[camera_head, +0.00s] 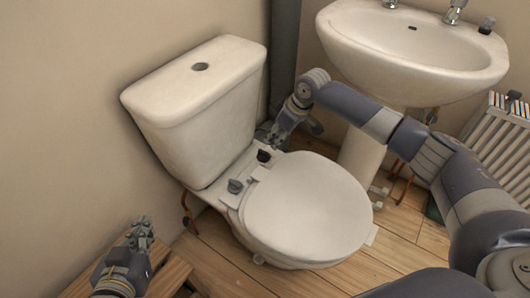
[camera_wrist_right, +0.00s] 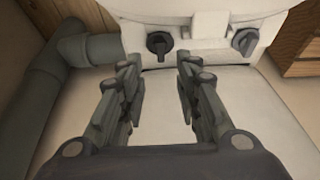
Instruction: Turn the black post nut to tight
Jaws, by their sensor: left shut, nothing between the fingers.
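The black post nut (camera_head: 263,156), a winged knob, sits on the toilet's rear ledge on the side toward the grey pipe. In the right wrist view the nut (camera_wrist_right: 159,43) lies just beyond my fingertips, roughly centred between them. A second, dark grey nut (camera_head: 235,187) is on the near side of the ledge; it also shows in the right wrist view (camera_wrist_right: 245,41). My right gripper (camera_wrist_right: 157,68) is open and empty, not around either nut. It also shows beside the cistern in the head view (camera_head: 272,134). My left gripper (camera_head: 140,230) is shut and empty, away from the toilet.
The closed toilet lid (camera_head: 308,208) lies in front of the nuts and the cistern (camera_head: 200,95) rises behind them. A grey pipe (camera_head: 284,50) and a sink (camera_head: 415,50) stand close to my right arm. A wooden surface (camera_head: 172,274) is below my left gripper.

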